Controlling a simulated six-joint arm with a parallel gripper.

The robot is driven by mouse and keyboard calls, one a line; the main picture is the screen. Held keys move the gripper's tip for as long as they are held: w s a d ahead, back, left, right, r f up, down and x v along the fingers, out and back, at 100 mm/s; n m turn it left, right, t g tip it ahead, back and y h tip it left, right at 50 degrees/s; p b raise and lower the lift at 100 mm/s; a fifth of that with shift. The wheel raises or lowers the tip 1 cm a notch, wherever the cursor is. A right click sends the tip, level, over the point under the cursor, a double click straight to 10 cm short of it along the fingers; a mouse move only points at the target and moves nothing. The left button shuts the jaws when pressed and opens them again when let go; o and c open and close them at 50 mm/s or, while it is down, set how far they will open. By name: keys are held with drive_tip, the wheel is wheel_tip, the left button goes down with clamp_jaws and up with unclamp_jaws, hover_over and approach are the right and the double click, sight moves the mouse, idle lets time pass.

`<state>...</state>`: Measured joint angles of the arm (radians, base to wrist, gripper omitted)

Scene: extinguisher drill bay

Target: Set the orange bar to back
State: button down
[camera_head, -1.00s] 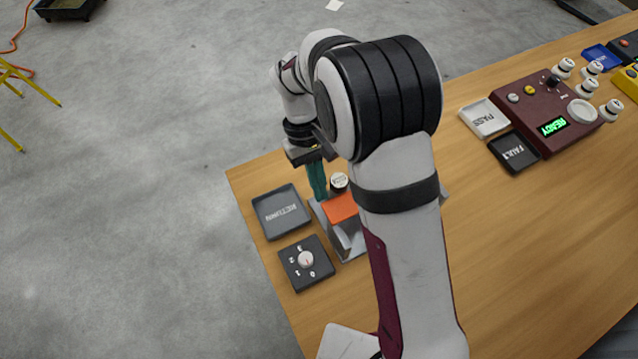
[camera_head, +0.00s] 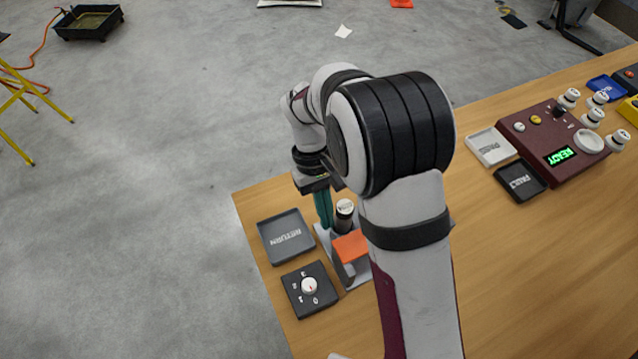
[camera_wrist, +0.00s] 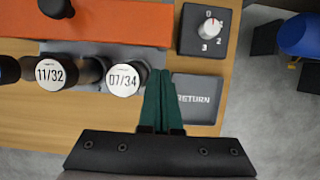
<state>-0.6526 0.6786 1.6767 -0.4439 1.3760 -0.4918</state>
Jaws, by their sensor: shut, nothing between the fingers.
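The orange bar (camera_head: 350,246) lies over a grey rack (camera_head: 355,280) at the table's left end, partly hidden by my arm. In the wrist view the bar (camera_wrist: 110,24) fills the upper left, with a dark knob (camera_wrist: 56,7) at its top edge. White-capped cylinders marked 11/32 (camera_wrist: 50,74) and 07/34 (camera_wrist: 123,79) stand beside it, clear of the bar in that view. My gripper (camera_head: 326,226) has its teal fingers pointing down, together and empty. In the wrist view its fingertips (camera_wrist: 160,74) are right of the 07/34 cap and short of the bar's edge.
A RETURN tray (camera_head: 265,242) and a black dial box (camera_head: 294,298) sit left of the rack. A maroon READY console (camera_head: 525,137), a white tray (camera_head: 474,146) and a black FAULT tray (camera_head: 509,192) stand farther right. Table between is clear.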

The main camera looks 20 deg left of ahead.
drive_tip(key=v, duration=1)
drive_tip(key=shift+w+a, duration=0.5)
